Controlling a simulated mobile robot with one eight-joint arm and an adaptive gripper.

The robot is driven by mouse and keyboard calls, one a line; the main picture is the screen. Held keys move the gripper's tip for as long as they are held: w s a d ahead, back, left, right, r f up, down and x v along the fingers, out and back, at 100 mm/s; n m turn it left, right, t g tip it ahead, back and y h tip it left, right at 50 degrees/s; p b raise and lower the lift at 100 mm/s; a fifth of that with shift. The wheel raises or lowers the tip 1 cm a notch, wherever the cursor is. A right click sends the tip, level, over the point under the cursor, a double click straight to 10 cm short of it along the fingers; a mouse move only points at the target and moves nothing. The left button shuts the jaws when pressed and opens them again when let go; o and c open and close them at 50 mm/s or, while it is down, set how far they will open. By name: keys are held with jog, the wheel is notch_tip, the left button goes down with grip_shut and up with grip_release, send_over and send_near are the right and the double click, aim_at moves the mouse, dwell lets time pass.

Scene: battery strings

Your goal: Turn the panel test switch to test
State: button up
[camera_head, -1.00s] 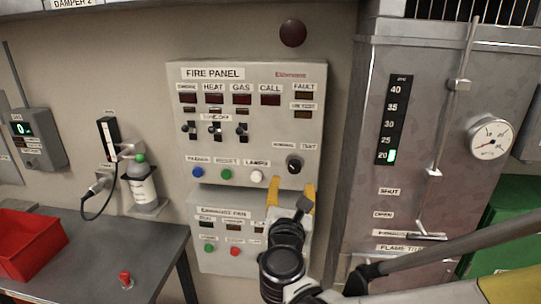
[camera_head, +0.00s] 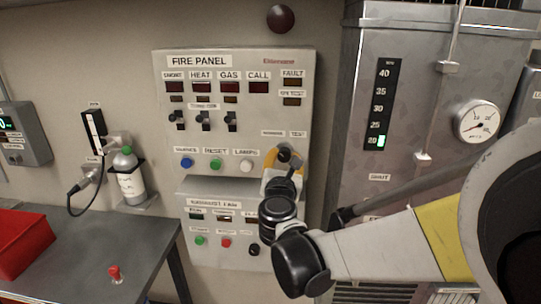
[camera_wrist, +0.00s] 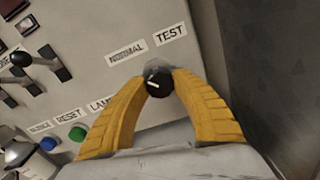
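The panel test switch is a round black knob (camera_head: 284,153) at the lower right of the fire panel (camera_head: 240,110), under the NORMAL and TEST labels. In the wrist view the knob (camera_wrist: 157,81) shows a short white mark, with the NORMAL label (camera_wrist: 126,48) to its upper left and the TEST label (camera_wrist: 171,33) to its upper right. My gripper (camera_wrist: 162,76) has its two yellow fingers curved in on both sides of the knob, the tips appearing to touch it. In the head view my gripper (camera_head: 284,160) partly covers the knob's lower side.
A second panel (camera_head: 215,250) with buttons sits below, behind my wrist. Blue, green and white buttons (camera_head: 215,164) lie left of the knob. A grey metal cabinet (camera_head: 400,30) with a gauge stands at right. A table (camera_head: 150,250) with a red bin (camera_head: 22,240) stands at left.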

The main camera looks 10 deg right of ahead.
grip_shut()
jog(key=shift+m, duration=0.3)
jog(key=m, duration=1.2)
jog(key=shift+m, duration=0.3)
jog(key=m, duration=0.4)
jog(key=shift+m, duration=0.3)
jog(key=shift+r, duration=0.1)
